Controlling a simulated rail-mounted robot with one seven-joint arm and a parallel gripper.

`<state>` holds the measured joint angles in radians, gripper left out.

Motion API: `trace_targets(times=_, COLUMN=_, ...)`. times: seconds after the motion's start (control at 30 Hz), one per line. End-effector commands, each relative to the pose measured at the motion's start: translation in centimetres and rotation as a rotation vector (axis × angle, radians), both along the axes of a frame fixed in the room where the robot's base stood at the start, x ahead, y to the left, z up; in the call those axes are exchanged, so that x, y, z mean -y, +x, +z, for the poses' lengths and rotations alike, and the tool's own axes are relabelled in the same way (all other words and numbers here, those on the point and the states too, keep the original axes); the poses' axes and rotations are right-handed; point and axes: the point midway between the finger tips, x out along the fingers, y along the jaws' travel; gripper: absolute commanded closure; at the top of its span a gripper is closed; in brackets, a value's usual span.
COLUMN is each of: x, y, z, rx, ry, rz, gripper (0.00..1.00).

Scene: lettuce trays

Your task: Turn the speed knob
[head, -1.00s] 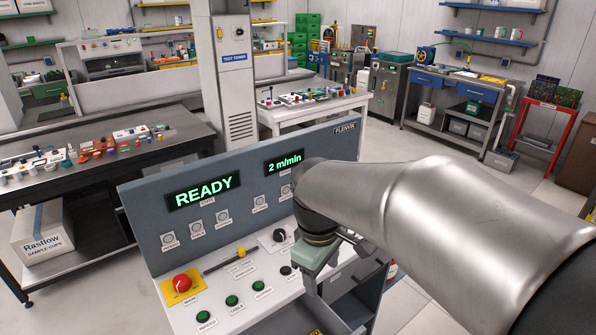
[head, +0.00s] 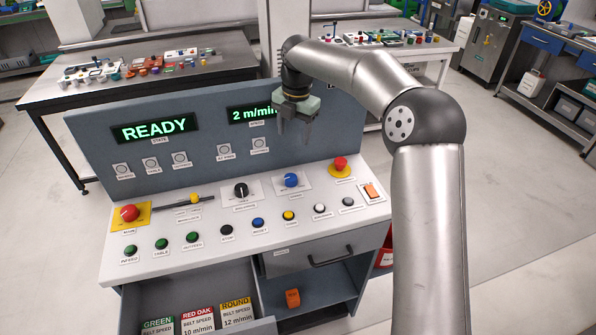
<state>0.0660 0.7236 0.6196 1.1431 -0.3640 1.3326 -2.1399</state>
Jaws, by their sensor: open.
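A grey console carries a black rotary knob (head: 241,190) on a white plate and a blue rotary knob (head: 291,180) to its right. Their labels are too small to read, so I cannot tell which is the speed knob. The display (head: 252,114) on the upright panel reads "2 m/min", its right end hidden by my arm. Another display (head: 155,129) reads "READY". My gripper (head: 295,130) is open and empty, pointing down in front of the panel. In the picture it is above the blue knob and apart from both knobs.
Red mushroom buttons stand at left (head: 130,212) and right (head: 340,163). An open drawer (head: 262,325) holds cards, including "RED OAK" 10 m/min and "ROUND" 12 m/min (head: 238,312).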

Motion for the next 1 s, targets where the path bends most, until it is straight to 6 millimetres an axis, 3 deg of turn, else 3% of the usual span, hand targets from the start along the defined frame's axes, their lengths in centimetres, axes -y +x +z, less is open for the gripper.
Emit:
trace_targets(times=0.6, x=-0.7, y=0.3, z=-12.8, rx=-0.004, ry=-0.002, rz=-0.002, gripper=0.42)
trace_targets(times=0.8, x=-0.8, y=0.4, z=-15.2, rx=-0.002, ry=-0.001, rz=-0.004, gripper=0.42)
trace_targets(times=1.0, x=-0.8, y=0.5, z=-15.9, rx=0.0, ry=-0.001, rz=-0.003, gripper=0.42)
